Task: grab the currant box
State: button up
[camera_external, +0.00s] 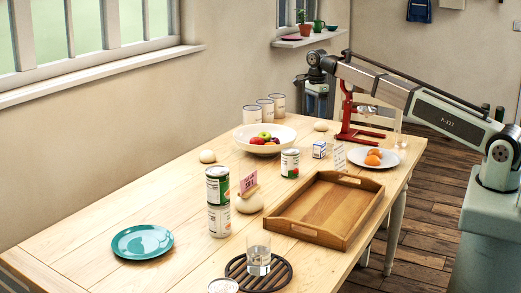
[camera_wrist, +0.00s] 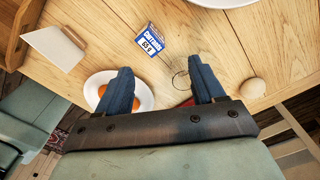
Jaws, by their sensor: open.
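The currant box (camera_wrist: 152,40) is a small blue and white carton with orange, standing on the wooden table. In the wrist view it is near the top middle, beyond my fingertips. In the external view the box (camera_external: 319,149) stands between a can and a white card. The box is apart from both fingers. In the external view my wrist is at the far end of the table, and the fingers are hard to make out.
A plate of orange fruits (camera_external: 372,157), a red stand (camera_external: 347,122), a white card (camera_external: 340,158) and a can (camera_external: 290,163) are around the box. A fruit bowl (camera_external: 245,137) and a wooden tray (camera_external: 300,195) are farther off. A pale round item (camera_wrist: 252,89) lies right.

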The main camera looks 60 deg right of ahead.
aim_at(320, 143)
jog(key=f+n, duration=0.2)
jog(key=f, duration=0.2)
jog(key=s+f+n, duration=0.1)
jog(key=f+n, duration=0.1)
jog(key=f, duration=0.3)
jog(key=s+f+n, duration=0.1)
jog(key=f+n, duration=0.1)
jog(key=f, duration=0.3)
jog(key=shift+s+a+f, duration=0.2)
jog(key=shift+a+f, duration=0.05)
jog(key=c, duration=1.1)
